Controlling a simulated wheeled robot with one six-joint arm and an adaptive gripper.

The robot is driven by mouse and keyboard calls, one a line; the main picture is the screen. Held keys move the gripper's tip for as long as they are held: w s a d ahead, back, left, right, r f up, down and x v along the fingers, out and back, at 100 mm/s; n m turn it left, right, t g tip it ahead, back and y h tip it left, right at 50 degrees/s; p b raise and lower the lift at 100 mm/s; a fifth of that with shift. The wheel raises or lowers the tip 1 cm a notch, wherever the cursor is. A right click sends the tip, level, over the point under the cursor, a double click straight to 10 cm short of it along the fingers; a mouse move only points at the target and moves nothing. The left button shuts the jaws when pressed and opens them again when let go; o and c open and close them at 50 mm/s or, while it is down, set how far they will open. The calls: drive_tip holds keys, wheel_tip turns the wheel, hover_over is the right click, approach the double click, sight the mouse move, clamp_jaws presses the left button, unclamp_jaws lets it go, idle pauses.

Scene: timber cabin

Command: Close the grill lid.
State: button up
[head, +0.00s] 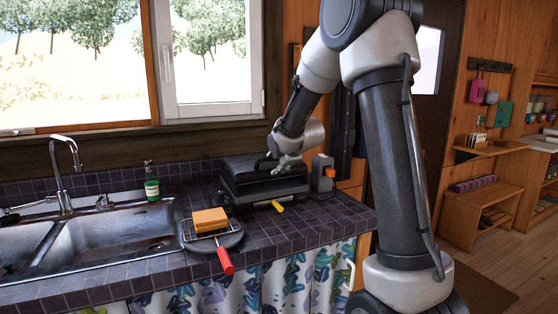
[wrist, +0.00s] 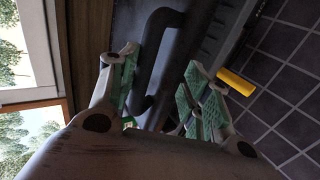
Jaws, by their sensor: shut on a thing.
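The black grill (head: 262,190) stands on the dark tiled counter by the window. Its lid (head: 243,166) lies low over the base; I cannot tell whether it rests fully on it. My gripper (head: 278,166) is at the top of the lid, reaching down from above. In the wrist view the dark lid handle (wrist: 153,60) lies between the green-padded fingers of my gripper (wrist: 163,88), which is shut on it. The exact contact is partly hidden by my gripper's own body.
A yellow piece (head: 278,206) sticks out at the grill's front. Left are a sink (head: 112,241) and green bottle (head: 151,186). A grey-orange device (head: 324,178) stands close right.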

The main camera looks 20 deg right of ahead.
drive_tip(key=v, duration=1.2)
drive_tip(key=shift+c, duration=0.4)
drive_tip(key=s+d+f+m+g+h, duration=0.1)
drive_tip(key=s+d+f+m+g, duration=0.2)
drive_tip(key=s+m, duration=0.2)
drive_tip(key=s+d+f+m+g+h, duration=0.1)
drive_tip(key=s+d+f+m+g, duration=0.1)
drive_tip(key=s+f+m, duration=0.3)
drive_tip(key=s+a+r+m, duration=0.1)
drive_tip(key=s+a+m, duration=0.1)
drive_tip(key=s, duration=0.5)
drive_tip(key=s+a+r+m+g+y, duration=0.1)
drive_tip(key=s+a+m, duration=0.1)
drive_tip(key=s, duration=0.6)
drive_tip(key=s+a+r+m+g+y, duration=0.1)
drive_tip(key=s+a+r+m, duration=0.1)
drive_tip(key=s, duration=0.6)
drive_tip(key=shift+a+m, duration=0.5)
drive_tip(key=shift+m, duration=0.5)
